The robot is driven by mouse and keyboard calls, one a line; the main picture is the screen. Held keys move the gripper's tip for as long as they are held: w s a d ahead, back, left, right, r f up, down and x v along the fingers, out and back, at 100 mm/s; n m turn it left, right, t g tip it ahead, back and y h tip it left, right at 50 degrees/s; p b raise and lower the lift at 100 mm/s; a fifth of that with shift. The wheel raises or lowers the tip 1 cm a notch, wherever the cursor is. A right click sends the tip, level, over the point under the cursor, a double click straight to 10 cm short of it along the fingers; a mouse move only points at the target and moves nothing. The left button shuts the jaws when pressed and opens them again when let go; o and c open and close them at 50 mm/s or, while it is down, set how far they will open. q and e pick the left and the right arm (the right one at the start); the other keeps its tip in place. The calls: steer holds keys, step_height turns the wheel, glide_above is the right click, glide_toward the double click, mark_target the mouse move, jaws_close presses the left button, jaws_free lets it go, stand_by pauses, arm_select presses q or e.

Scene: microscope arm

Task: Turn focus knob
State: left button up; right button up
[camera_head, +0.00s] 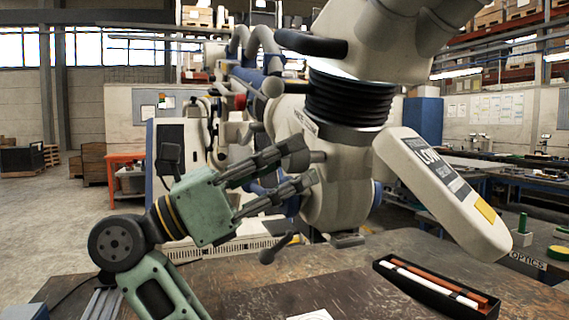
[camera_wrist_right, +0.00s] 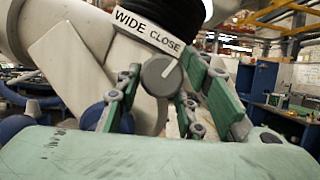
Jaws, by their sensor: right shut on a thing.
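The microscope arm's grey round knob (camera_wrist_right: 160,76) sits below a white label reading WIDE CLOSE (camera_wrist_right: 148,31) in the right wrist view. A pale line on its face points to the upper right. In the head view the knob (camera_head: 317,157) shows small and pale at the fingertips. My right gripper (camera_head: 307,162), green with dark fingers, reaches in from the lower left. Its fingers are shut on the knob, one on each side, as the right wrist view (camera_wrist_right: 160,85) also shows. The large pale microscope head (camera_head: 340,190) with its black bellows rises behind. My left gripper is not in view.
A pale panel marked LOW (camera_head: 440,190) hangs at the right of the microscope. A black tray (camera_head: 395,277) with red and white rods lies on the dark tabletop (camera_head: 270,290). A small dark lever (camera_head: 280,245) hangs below my fingers.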

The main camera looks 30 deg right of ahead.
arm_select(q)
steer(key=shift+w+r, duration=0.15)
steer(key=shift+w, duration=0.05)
arm_select(e)
steer(key=shift+w, duration=0.1)
steer(key=shift+c, duration=0.3)
steer(key=shift+m, duration=0.5)
steer(key=shift+m+g, duration=0.4)
steer(key=m+g, duration=0.1)
steer(key=m, duration=0.2)
steer(key=shift+w+r+g+y, duration=0.1)
steer(key=shift+g+y, duration=0.3)
steer(key=shift+m+g+y, duration=0.3)
steer(key=shift+m+y, duration=0.1)
steer(key=shift+m, duration=0.8)
steer(key=shift+r+m+g, duration=0.15)
steer(key=shift+m+g, duration=0.15)
steer(key=shift+m, duration=0.2)
steer(key=shift+w+m+g+y, duration=0.1)
steer(key=shift+m+g+y, duration=0.3)
steer(key=shift+m, duration=0.5)
steer(key=shift+d+m+y, duration=0.1)
steer(key=shift+m+y, duration=0.2)
steer(key=shift+m, duration=0.3)
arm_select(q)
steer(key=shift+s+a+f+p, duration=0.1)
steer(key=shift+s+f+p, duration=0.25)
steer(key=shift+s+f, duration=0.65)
arm_select(e)
steer(key=shift+m, duration=0.4)
